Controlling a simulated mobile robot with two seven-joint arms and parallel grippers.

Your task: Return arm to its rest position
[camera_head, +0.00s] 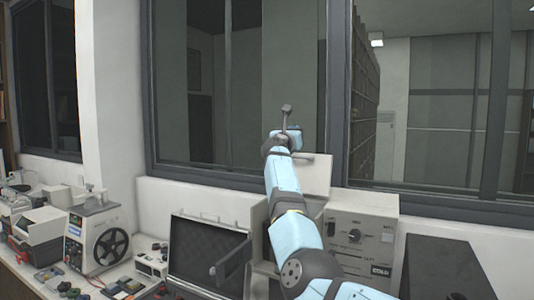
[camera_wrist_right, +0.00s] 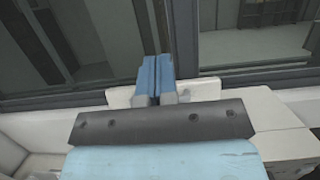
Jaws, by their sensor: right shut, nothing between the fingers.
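My light blue right arm reaches up from the bottom right in the head view. Its right gripper (camera_head: 289,131) is raised in front of the window frame, above the press. In the right wrist view the two blue fingers (camera_wrist_right: 155,79) are together, with nothing held between them. The beige mounting press (camera_head: 373,222), with a knob and small switches on its front, stands behind and beside my arm. My arm hides part of it. A pale part of the machine also shows around the fingers in the right wrist view (camera_wrist_right: 207,88). My left gripper is not in view.
An open black case (camera_head: 207,251) lies left of the press. A machine with a black reel (camera_head: 110,246) and small electronic parts stand further left on the bench. A dark panel (camera_head: 446,268) is at the right. Window frames (camera_head: 338,90) rise behind.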

